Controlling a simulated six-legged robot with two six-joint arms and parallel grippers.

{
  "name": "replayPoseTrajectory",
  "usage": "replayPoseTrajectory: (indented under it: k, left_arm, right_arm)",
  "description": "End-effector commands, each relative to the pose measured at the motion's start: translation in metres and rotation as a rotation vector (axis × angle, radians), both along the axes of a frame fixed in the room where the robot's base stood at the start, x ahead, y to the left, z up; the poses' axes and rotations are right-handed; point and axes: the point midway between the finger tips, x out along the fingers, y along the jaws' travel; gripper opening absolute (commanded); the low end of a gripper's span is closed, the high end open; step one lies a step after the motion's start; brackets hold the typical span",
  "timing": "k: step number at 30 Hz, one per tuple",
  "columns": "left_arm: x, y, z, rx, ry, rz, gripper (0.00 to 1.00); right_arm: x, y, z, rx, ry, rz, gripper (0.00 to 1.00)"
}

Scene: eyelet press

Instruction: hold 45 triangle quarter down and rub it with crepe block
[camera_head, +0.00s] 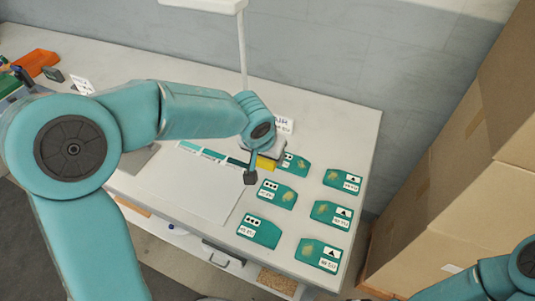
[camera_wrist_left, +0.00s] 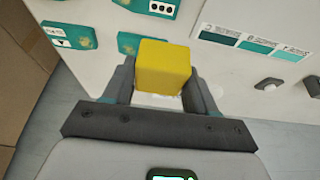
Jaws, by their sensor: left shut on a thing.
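My left gripper (camera_head: 262,165) is shut on a yellow block (camera_head: 266,163), which looks like the crepe block; it also shows between the fingers in the left wrist view (camera_wrist_left: 163,67). It hangs over the table beside the teal quarters. Three teal quarters with triangle labels lie in the right column: far (camera_head: 335,178), middle (camera_head: 322,211) and near (camera_head: 310,247). Each has a tan patch. Their label numbers are too small to read surely, so I cannot tell which is the 45. My right gripper is out of the head view.
Quarters with dot labels (camera_head: 265,232) lie in the left column. A strip of teal swatches (camera_head: 212,154) lies left of my gripper. A lamp post (camera_head: 242,50) stands behind. Cardboard boxes (camera_head: 500,110) stand right of the table.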

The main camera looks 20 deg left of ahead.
Motion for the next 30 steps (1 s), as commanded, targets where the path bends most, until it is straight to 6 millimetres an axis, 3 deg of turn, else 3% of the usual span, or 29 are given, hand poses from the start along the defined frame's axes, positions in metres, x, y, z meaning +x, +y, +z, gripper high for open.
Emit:
replayPoseTrajectory:
  k: [3, 30]
  left_arm:
    - [0.001, 0.0, 0.019, -0.001, -0.002, 0.0, 0.33]
    - [0.0, 0.0, 0.114, -0.001, -0.002, 0.0, 0.33]
  right_arm:
    - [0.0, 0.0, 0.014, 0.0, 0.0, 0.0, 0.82]
    - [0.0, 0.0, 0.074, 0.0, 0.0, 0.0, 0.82]
